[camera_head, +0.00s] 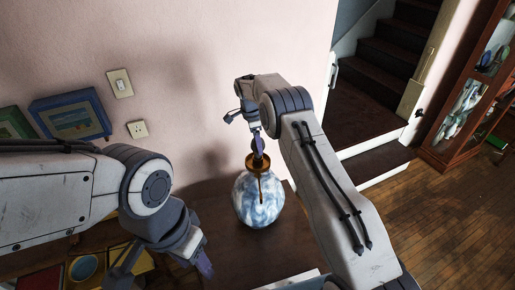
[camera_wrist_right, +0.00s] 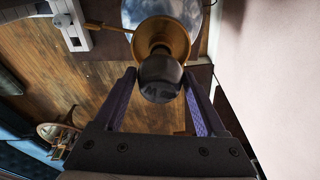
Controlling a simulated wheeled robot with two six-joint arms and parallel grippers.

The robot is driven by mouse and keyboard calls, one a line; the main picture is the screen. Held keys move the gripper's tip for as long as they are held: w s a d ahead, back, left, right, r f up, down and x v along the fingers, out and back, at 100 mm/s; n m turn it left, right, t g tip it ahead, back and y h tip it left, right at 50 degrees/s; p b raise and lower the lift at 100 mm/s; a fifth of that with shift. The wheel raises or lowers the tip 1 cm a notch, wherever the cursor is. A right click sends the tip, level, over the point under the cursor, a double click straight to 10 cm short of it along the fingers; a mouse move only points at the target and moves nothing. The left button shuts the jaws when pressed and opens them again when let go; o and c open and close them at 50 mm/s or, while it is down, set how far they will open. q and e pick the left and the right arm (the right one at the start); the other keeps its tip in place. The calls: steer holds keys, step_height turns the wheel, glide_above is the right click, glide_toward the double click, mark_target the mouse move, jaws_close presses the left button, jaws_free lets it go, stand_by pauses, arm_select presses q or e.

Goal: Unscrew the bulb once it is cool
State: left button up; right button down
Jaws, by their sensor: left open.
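The lamp has a round blue-and-white marbled body (camera_head: 258,200) and a brass neck (camera_head: 257,162). It stands upright on a dark table top. The dark, rounded bulb (camera_wrist_right: 160,78) sits in the brass socket (camera_wrist_right: 162,37) in the right wrist view. My right gripper (camera_head: 258,150) is over the lamp top, pointing down. Its two purple fingers (camera_wrist_right: 160,74) are on either side of the bulb, very close to it. I cannot tell whether they touch it. My left gripper (camera_head: 165,272) is open and empty, low at the left, apart from the lamp.
Framed pictures (camera_head: 72,115), a light switch (camera_head: 120,84) and an outlet (camera_head: 137,129) are on the pink wall. Yellow and red items lie below my left arm. Stairs (camera_head: 385,60) and a glass cabinet (camera_head: 470,105) stand at the right, with open wooden floor (camera_head: 450,215).

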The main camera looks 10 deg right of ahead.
steer(key=n, duration=0.3)
steer(key=shift+n+t+b, duration=0.3)
steer(key=n, duration=0.4)
steer(key=shift+r+t, duration=0.1)
steer(key=shift+t, duration=0.3)
steer(key=n, duration=0.3)
steer(key=n+y, duration=0.1)
steer(key=n, duration=0.3)
steer(key=shift+t, duration=0.3)
steer(key=n, duration=0.3)
steer(key=shift+w+n+y+p, duration=0.1)
steer(key=shift+n+y+p, duration=0.3)
steer(key=n, duration=0.3)
steer(key=shift+n+y, duration=0.3)
steer(key=n, duration=0.8)
steer(key=shift+r+g+y, duration=0.1)
steer(key=shift+g+y, duration=0.3)
steer(key=shift+c, duration=0.3)
jaws_free()
